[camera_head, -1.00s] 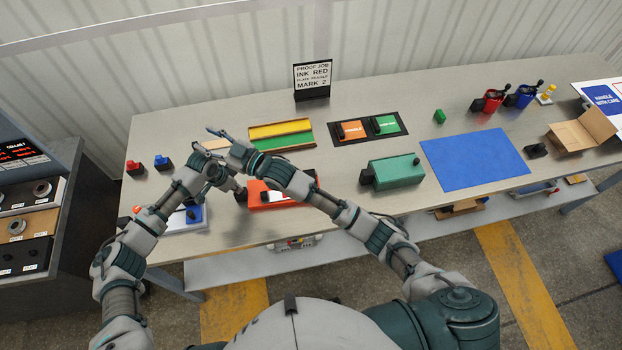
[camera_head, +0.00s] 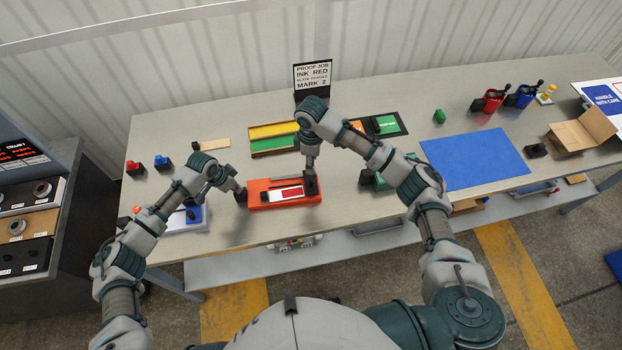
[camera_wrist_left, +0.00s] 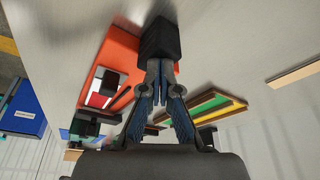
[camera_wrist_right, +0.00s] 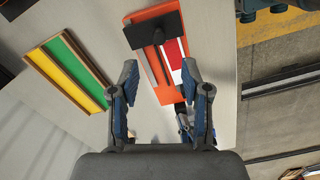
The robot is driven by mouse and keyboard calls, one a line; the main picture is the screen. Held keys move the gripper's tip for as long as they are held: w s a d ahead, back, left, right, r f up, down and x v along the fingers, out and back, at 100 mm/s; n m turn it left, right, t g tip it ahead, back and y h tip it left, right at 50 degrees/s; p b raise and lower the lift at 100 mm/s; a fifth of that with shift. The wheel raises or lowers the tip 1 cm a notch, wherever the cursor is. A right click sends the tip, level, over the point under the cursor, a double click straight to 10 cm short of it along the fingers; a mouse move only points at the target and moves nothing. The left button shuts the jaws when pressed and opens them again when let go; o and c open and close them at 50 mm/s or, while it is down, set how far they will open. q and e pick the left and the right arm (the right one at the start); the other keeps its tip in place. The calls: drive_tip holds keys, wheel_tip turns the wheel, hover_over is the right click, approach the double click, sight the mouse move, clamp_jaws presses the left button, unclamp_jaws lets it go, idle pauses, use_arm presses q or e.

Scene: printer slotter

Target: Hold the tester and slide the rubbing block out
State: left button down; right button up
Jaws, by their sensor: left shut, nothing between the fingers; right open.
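The orange tester (camera_head: 262,205) lies on the bench, with a white and red strip (camera_head: 290,192) along its top. A black rubbing block (camera_head: 311,187) sits at its right end; it shows as a black T shape in the right wrist view (camera_wrist_right: 154,32). A black end piece (camera_head: 241,197) is at the tester's left end. My left gripper (camera_head: 239,187) is shut and empty, its tips against or just at that end piece (camera_wrist_left: 160,40); contact is unclear. My right gripper (camera_wrist_right: 160,75) is open, pointing down above the tester's right end, apart from the block.
A tray with yellow and green strips (camera_head: 273,131) lies behind the tester. A green box, partly hidden by my right arm, is to the right. A blue mat (camera_head: 475,160) lies further right. A black sign (camera_head: 312,78) stands at the back. The bench's front edge is close.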

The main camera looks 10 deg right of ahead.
sight(311, 178)
wheel_tip(311, 178, down, 11)
drive_tip(key=shift+f, duration=0.1)
idle(0.3)
clamp_jaws()
